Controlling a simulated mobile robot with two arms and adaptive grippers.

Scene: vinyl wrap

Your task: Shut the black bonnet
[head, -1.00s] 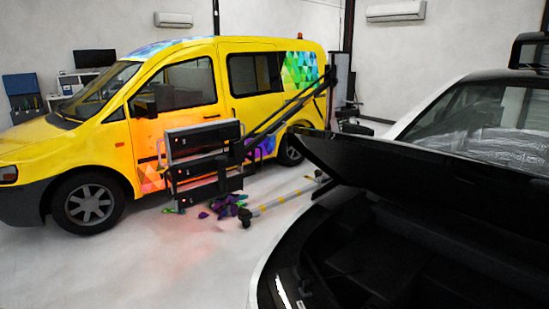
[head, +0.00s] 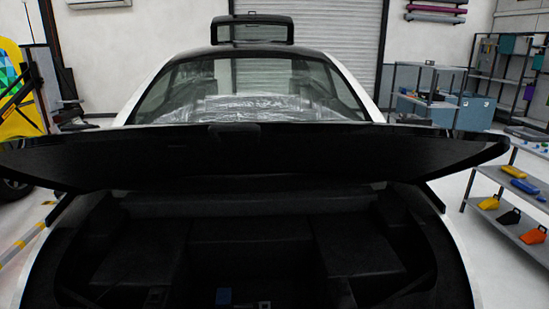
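The black bonnet (head: 300,160) stands partly raised across the middle of the head view, its underside over an open dark compartment (head: 250,245). A clear gap shows between the bonnet's near edge and the compartment below. The bonnet belongs to a white car whose windscreen (head: 250,90) shows behind it, with clear plastic film seen through the glass. Neither of my grippers shows in this view.
A grey shelf rack (head: 500,190) with coloured tools stands close on the right. A yellow van (head: 18,95) is at the left edge. Pale floor (head: 450,195) shows between the car and the rack. Shelves and a roller shutter stand at the back.

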